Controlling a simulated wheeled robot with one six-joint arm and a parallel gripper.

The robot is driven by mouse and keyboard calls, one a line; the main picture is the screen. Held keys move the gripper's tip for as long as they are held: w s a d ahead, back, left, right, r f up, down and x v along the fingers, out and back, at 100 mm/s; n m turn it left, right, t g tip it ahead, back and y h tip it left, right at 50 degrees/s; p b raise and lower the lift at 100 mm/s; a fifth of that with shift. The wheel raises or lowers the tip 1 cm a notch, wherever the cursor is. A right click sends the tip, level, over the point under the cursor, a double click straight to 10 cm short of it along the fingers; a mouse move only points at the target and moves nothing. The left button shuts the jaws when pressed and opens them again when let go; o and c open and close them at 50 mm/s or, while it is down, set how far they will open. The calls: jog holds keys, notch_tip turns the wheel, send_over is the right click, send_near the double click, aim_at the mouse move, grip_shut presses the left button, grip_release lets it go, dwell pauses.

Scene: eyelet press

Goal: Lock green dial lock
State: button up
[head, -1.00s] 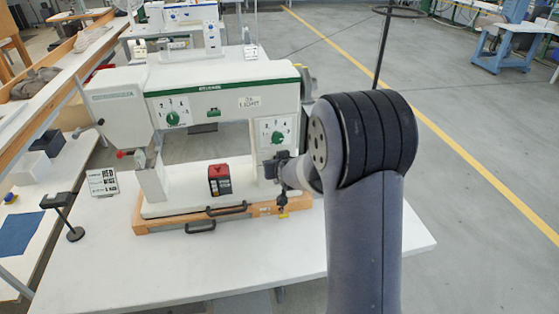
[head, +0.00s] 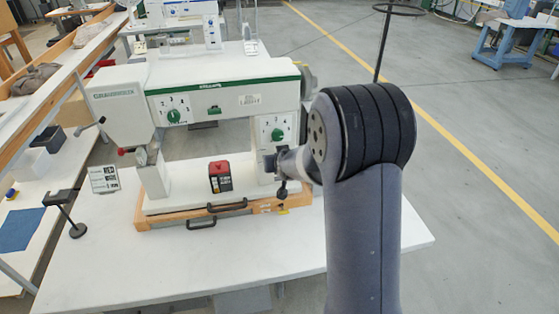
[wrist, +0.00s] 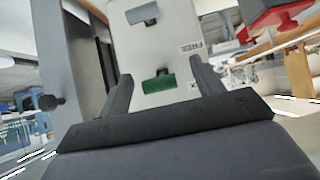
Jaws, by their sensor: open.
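My gripper (wrist: 160,70) is open, with one finger on each side of the green knob in the picture. I cannot tell whether the fingers touch it. In the head view a green dial (head: 277,135) is on the right column of the white sewing machine (head: 225,90), and another (head: 173,116) is on its upper left. My gripper (head: 269,162) is just below the right dial, partly hidden by my wrist.
A red and black box (head: 220,177) stands on the machine bed. A small sign (head: 103,179) and a black stand (head: 72,215) are on the white table (head: 240,255) at left. The table front is clear.

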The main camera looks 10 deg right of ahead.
jog(key=p+v, duration=0.1)
jog(key=v, duration=1)
jog(key=shift+w+f, duration=0.1)
jog(key=b+x, duration=0.1)
jog(key=x, duration=0.9)
jog(key=shift+w+f, duration=0.25)
jog(key=shift+w, duration=0.05)
jog(key=shift+r, duration=0.1)
dwell(0.3)
